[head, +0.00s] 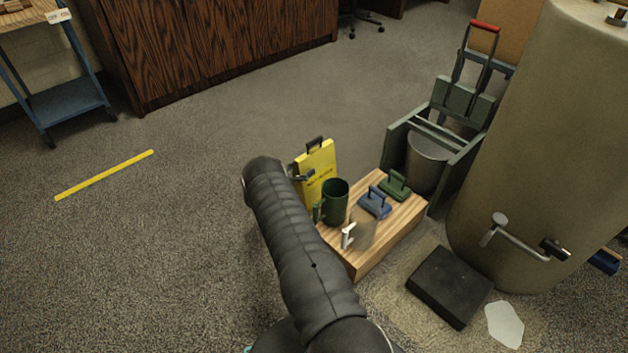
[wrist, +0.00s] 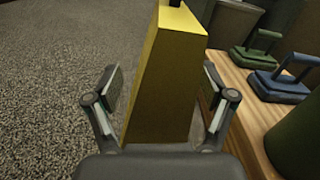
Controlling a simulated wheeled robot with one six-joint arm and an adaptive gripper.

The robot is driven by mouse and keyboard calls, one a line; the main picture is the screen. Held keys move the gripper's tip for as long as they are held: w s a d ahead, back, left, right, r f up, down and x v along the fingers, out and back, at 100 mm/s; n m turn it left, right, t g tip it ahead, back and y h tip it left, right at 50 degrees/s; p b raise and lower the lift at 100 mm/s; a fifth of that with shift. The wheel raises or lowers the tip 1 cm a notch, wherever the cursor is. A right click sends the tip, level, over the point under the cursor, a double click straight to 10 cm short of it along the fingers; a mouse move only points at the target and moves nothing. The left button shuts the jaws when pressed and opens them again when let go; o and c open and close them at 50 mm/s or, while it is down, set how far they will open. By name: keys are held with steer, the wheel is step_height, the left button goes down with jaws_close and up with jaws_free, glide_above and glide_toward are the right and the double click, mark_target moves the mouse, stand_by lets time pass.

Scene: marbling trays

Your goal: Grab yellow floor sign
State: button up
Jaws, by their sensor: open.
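The yellow floor sign (head: 318,168) stands upright at the far left end of a low wooden block, with a dark handle on top and dark lettering on its face. In the wrist view the sign (wrist: 168,75) rises between the two open fingers of my gripper (wrist: 163,100). One finger is on each side of it, and a gap shows at the left finger. In the head view my arm hides part of the sign's left side, and my gripper (head: 299,177) is mostly hidden behind the arm. The sign's foot is hidden.
On the wooden block (head: 385,243) stand a dark green mug (head: 335,201), a clear vessel with a white handle (head: 362,232), a blue-handled block (head: 375,204) and a green one (head: 394,186). A mop-bucket-like wringer (head: 430,150) and large tank (head: 540,150) stand right.

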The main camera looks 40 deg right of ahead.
steer(key=shift+d, duration=1.1)
jaws_close()
